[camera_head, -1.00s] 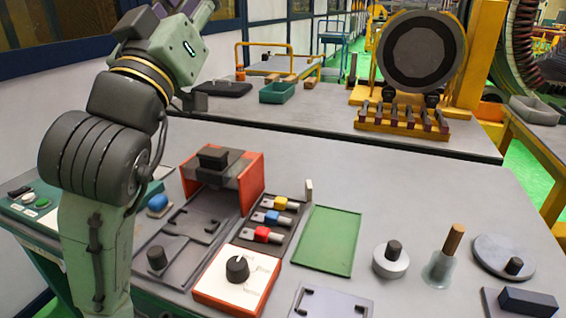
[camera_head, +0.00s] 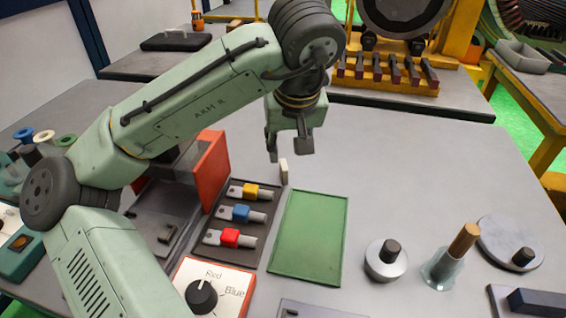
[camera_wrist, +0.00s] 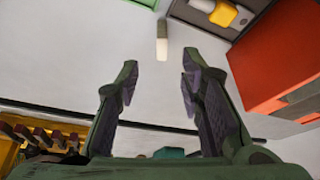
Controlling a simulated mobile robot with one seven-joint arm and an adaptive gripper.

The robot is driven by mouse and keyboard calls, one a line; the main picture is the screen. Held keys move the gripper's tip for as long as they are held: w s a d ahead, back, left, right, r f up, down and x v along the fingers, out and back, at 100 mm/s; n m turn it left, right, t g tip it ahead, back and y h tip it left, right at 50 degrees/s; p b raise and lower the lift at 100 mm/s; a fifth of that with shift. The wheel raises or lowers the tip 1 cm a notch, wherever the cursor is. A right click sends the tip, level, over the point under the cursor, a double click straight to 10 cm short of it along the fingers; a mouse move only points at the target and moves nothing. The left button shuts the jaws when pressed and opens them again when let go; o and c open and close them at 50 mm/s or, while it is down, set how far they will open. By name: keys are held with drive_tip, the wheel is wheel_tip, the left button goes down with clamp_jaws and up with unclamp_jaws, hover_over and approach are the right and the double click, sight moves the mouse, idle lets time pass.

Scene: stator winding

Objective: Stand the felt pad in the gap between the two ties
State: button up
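A small cream upright block, which looks like the felt pad (camera_head: 284,171), stands on the grey table just behind the green mat's far left corner. It also shows in the wrist view (camera_wrist: 162,48), between and beyond the fingertips. My gripper (camera_head: 288,150) points down close to the block, above it in the head view. In the wrist view my gripper (camera_wrist: 160,75) has its two fingers spread apart with nothing between them. I cannot make out for sure which things are the two ties or where their gap is.
A black tray (camera_head: 225,257) holds yellow, blue and red connectors left of the green mat (camera_head: 312,240). An orange-red panel (camera_head: 212,165) stands left of the tray. A dial box (camera_head: 232,305) is in front. Round weights and a wooden-handled tool (camera_head: 465,240) stand right.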

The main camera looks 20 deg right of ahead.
sight(283, 162)
drive_tip(key=x, duration=0.3)
drive_tip(key=shift+f, duration=0.3)
drive_tip(key=p+x, duration=0.1)
drive_tip(key=x, duration=0.1)
drive_tip(key=w+x, duration=0.1)
drive_tip(key=x, duration=0.1)
drive_tip(key=shift+w+f+p, duration=0.1)
drive_tip(key=shift+w+p, duration=0.05)
drive_tip(key=shift+p, duration=0.2)
drive_tip(key=shift+w+f, duration=0.2)
drive_tip(key=shift+f, duration=0.25)
clamp_jaws()
